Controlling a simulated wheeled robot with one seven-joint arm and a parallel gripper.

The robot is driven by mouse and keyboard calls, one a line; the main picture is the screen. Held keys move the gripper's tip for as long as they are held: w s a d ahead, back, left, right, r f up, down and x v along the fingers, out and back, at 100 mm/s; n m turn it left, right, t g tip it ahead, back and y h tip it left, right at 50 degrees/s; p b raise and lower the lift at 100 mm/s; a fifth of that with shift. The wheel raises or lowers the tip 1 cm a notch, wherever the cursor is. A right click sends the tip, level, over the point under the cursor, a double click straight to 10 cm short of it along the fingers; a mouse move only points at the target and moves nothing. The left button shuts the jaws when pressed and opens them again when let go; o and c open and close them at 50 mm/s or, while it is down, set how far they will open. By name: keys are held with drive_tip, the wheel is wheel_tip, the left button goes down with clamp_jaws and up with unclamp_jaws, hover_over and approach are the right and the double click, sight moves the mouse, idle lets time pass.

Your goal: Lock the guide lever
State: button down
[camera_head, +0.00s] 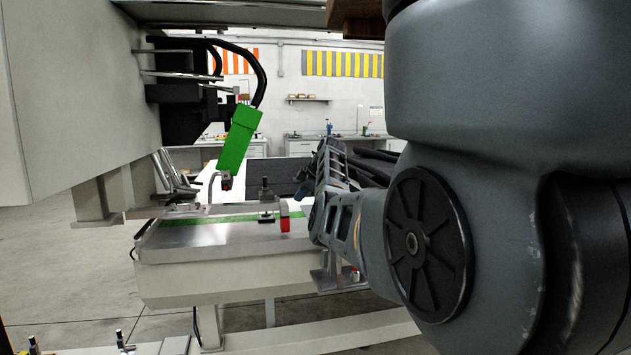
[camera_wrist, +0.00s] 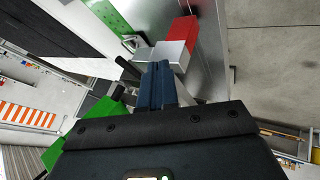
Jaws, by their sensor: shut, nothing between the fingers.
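A dark clamp (camera_head: 265,192) stands beside the lever. A large pale machine housing (camera_head: 75,90) fills the left.

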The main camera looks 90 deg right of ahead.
drive_tip(key=v, duration=0.7)
drive_tip(key=shift+s+r+b, duration=0.3)
drive_tip(key=shift+s, duration=0.1)
